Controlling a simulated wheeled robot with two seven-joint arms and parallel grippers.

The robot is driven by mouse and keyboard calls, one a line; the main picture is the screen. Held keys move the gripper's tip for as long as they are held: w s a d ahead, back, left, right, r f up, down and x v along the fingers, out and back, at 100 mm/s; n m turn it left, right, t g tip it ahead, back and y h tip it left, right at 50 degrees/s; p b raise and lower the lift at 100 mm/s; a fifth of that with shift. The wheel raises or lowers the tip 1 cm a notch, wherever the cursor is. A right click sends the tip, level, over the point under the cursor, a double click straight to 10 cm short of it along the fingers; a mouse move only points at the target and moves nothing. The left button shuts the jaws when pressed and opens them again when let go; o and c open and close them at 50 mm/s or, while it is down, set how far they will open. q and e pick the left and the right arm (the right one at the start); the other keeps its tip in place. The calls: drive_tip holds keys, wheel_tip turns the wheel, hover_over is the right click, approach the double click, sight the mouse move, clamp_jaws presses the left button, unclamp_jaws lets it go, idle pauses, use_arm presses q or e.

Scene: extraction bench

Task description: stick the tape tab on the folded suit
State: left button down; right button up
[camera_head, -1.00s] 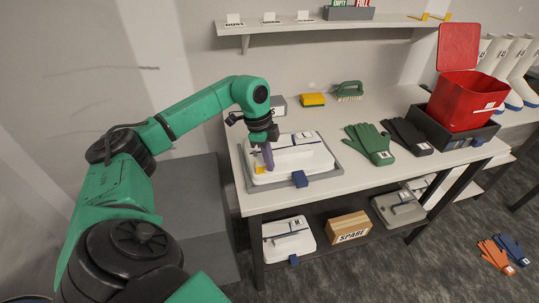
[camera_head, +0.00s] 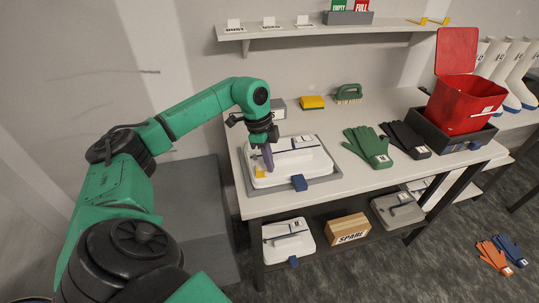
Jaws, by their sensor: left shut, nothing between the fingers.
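The folded suit (camera_head: 312,165) is a white, flat bundle with a blue stripe and a small label, lying in a grey tray (camera_head: 325,183) at the left of the bench. A small yellow tab (camera_head: 260,173) sits at the suit's left front corner; I take it to be the tape tab. My left gripper (camera_head: 268,168) points down over that corner, its purple fingers shut right beside the yellow tab. Whether the fingertips touch the tab or suit cannot be told. A blue block (camera_head: 299,183) is at the tray's front edge. My right gripper is not in view.
Green gloves (camera_head: 369,147) and black gloves (camera_head: 406,139) lie right of the tray. A red open bin (camera_head: 462,104) stands in a dark tray farther right. A yellow sponge (camera_head: 312,102) and green brush (camera_head: 348,93) lie behind. A shelf (camera_head: 310,27) hangs above.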

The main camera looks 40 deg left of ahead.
use_arm(q)
wheel_tip(320, 180, up, 6)
drive_tip(key=p, duration=0.4)
drive_tip(key=shift+f+p, duration=0.1)
drive_tip(key=shift+p, duration=0.25)
